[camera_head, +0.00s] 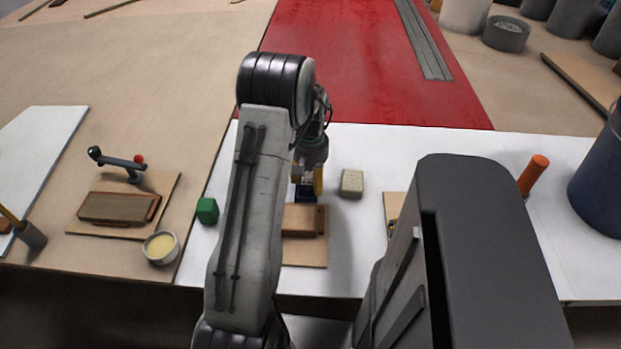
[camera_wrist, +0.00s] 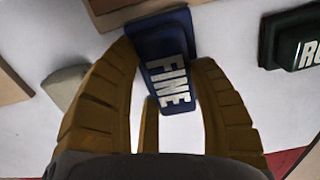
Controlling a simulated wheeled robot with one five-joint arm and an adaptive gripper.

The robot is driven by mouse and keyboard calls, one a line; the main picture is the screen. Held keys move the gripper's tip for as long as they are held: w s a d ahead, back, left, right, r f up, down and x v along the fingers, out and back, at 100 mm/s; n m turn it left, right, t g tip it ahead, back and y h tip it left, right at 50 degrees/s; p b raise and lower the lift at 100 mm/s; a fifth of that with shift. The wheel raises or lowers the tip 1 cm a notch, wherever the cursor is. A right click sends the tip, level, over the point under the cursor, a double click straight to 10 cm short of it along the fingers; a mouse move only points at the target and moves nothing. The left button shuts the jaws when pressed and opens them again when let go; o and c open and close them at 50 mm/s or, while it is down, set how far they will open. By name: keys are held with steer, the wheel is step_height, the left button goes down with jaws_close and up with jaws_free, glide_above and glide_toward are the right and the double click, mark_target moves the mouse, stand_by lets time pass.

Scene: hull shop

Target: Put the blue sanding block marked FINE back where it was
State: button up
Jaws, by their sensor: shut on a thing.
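The blue sanding block marked FINE (camera_wrist: 166,72) is between the two brown fingers of my gripper (camera_wrist: 160,62), which is shut on it. Its white lettering faces the wrist camera. In the head view the blue block (camera_head: 305,194) shows as a small dark blue patch below my gripper (camera_head: 308,182), just behind a brown wooden block on a board (camera_head: 305,255). My arm hides part of this area. I cannot tell whether the blue block touches the white surface.
A green block (camera_head: 207,210) stands left of my arm; its label in the wrist view (camera_wrist: 288,40) is cut off. A pale beige block (camera_head: 352,182) is to the right of my gripper. A yellow-filled bowl (camera_head: 161,247) and an orange-handled tool (camera_head: 534,174) stand farther out.

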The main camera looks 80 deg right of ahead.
mark_target(310, 178)
steer(key=shift+f, duration=0.1)
steer(key=o, duration=1.2)
steer(key=shift+c, duration=0.2)
step_height(310, 178, up, 12)
steer(key=shift+p, duration=0.45)
steer(key=shift+w, duration=0.1)
